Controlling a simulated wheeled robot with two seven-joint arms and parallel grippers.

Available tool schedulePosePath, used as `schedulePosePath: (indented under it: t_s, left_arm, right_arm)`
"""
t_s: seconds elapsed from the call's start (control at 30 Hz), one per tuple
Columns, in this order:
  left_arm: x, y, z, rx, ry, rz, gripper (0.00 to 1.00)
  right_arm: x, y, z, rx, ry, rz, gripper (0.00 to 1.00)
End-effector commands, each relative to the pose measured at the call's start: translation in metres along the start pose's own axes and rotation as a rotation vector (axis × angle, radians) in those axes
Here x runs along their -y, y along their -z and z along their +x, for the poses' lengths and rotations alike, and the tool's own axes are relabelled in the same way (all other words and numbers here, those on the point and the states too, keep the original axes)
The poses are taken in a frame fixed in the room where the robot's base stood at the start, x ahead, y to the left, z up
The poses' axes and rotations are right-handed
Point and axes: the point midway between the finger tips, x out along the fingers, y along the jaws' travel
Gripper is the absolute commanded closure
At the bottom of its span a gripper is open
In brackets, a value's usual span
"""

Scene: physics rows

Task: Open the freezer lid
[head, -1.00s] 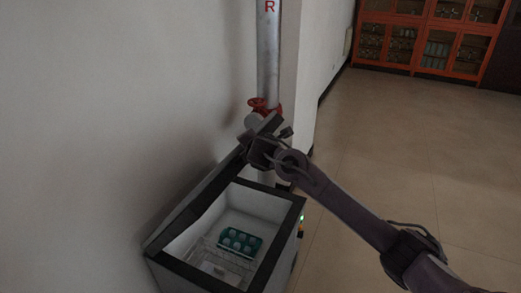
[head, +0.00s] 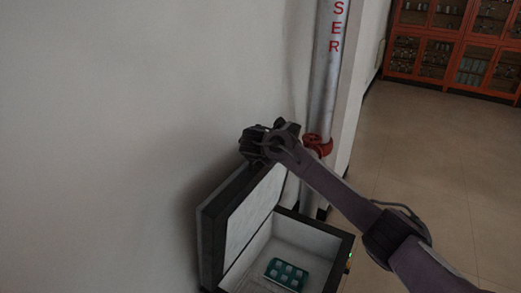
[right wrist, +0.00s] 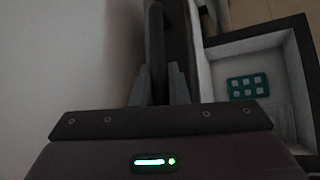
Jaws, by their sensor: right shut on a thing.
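The freezer (head: 318,229) is a white-lined chest with a dark rim, standing against the wall at the bottom of the head view. Its lid (head: 243,226) is raised steeply on the left side, with the pale inner face toward the opening. My right gripper (head: 262,145) is at the lid's upper far edge. In the right wrist view its fingers (right wrist: 154,88) are shut on a dark upright bar of the lid (right wrist: 157,45). The arm hides part of the lid's top edge in the head view. My left gripper is in neither view.
A teal tray with pale cubes (head: 286,274) lies inside the freezer. A silver pipe (head: 325,75) with a red valve (head: 318,144) stands just behind it. The wall (head: 120,130) is close on the left. Open floor (head: 435,165) lies to the right.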

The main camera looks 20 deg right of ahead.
Motion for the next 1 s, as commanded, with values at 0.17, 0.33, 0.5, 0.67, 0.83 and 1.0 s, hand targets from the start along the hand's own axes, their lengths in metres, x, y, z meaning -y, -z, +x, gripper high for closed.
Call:
schedulePosePath:
  t_s: [0.17, 0.33, 0.5, 0.67, 0.83, 1.0]
  left_arm:
    - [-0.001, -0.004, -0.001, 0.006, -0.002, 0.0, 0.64]
    - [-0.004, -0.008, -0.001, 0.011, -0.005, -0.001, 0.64]
    - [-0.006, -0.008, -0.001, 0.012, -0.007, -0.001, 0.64]
    - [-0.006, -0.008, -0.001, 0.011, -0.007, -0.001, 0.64]
    - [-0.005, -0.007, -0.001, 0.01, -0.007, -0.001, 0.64]
    - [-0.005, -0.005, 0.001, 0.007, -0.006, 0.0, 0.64]
  right_arm:
    - [0.0, 0.0, 0.0, -0.001, -0.001, 0.001, 1.0]
    - [0.0, 0.0, 0.0, -0.001, -0.001, 0.001, 1.0]
    - [0.0, 0.0, 0.0, -0.001, -0.001, 0.0, 0.75]
    - [0.0, 0.001, 0.0, -0.001, 0.0, 0.0, 0.64]
    - [0.0, 0.001, 0.0, -0.001, 0.0, 0.0, 0.64]
    - [0.0, 0.002, -0.01, -0.004, -0.002, 0.001, 0.64]
